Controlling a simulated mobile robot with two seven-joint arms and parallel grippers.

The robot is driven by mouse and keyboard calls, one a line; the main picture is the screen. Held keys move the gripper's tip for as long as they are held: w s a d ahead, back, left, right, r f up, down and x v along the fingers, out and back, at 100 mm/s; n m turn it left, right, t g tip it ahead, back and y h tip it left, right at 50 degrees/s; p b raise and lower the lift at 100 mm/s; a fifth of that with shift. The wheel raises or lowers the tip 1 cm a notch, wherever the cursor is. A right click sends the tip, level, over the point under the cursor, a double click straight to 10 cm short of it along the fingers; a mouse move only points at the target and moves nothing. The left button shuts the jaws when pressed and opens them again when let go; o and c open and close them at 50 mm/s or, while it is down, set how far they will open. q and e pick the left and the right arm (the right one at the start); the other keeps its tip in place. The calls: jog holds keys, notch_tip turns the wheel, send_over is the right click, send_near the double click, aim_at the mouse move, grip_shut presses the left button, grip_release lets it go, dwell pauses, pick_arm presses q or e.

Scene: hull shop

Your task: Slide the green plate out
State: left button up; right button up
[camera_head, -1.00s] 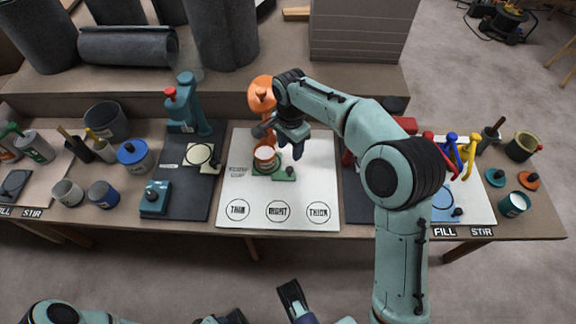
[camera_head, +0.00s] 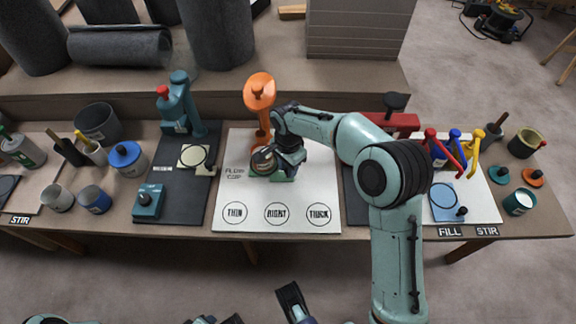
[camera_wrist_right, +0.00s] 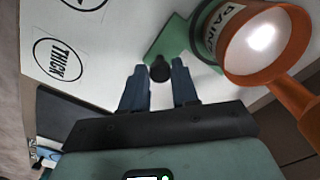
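The green plate (camera_head: 257,170) lies on the white board under the flow cup stand, partly hidden by my right gripper. In the right wrist view the plate (camera_wrist_right: 172,38) shows with a dark knob (camera_wrist_right: 160,69) at its near end. A green paint can (camera_wrist_right: 207,35) sits on the plate, beneath the orange cup (camera_wrist_right: 268,42). My right gripper (camera_wrist_right: 159,72) is open, its two blue fingertips on either side of the knob, with gaps visible. In the head view my right gripper (camera_head: 288,165) is low over the plate. My left gripper (camera_head: 260,308) is at the bottom edge, fingers apart, away from the plate.
The orange stand (camera_head: 260,95) rises behind the plate. The white board (camera_head: 235,215) is clear in front, with circles marked THIN, RIGHT and THICK. A dark mat (camera_head: 180,215) with a teal press lies left; a red device (camera_head: 395,122) stands right.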

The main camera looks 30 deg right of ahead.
grip_shut()
jog(key=s+d, duration=0.2)
jog(key=d, duration=0.1)
jog(key=s+d+p, duration=0.1)
jog(key=s+d, duration=0.1)
jog(key=d, duration=0.2)
jog(key=s+d+p, duration=0.1)
jog(key=s+d, duration=0.1)
jog(key=d, duration=0.1)
jog(key=shift+s+d, duration=0.3)
jog(key=shift+d, duration=0.1)
pick_arm(q)
jog(key=shift+g+h, duration=0.3)
jog(key=shift+g, duration=0.3)
jog(key=s+r, duration=0.1)
jog(key=s+d, duration=0.1)
jog(key=s+d+r, duration=0.1)
jog(key=shift+s+r, duration=0.35)
jog(key=shift+s, duration=0.05)
pick_arm(e)
jog(key=shift+s+d, duration=0.1)
jog(key=shift+d, duration=0.05)
jog(key=o, duration=0.5)
grip_release()
jog(key=shift+d, duration=0.1)
jog(key=shift+o, duration=0.2)
jog(key=shift+r, duration=0.1)
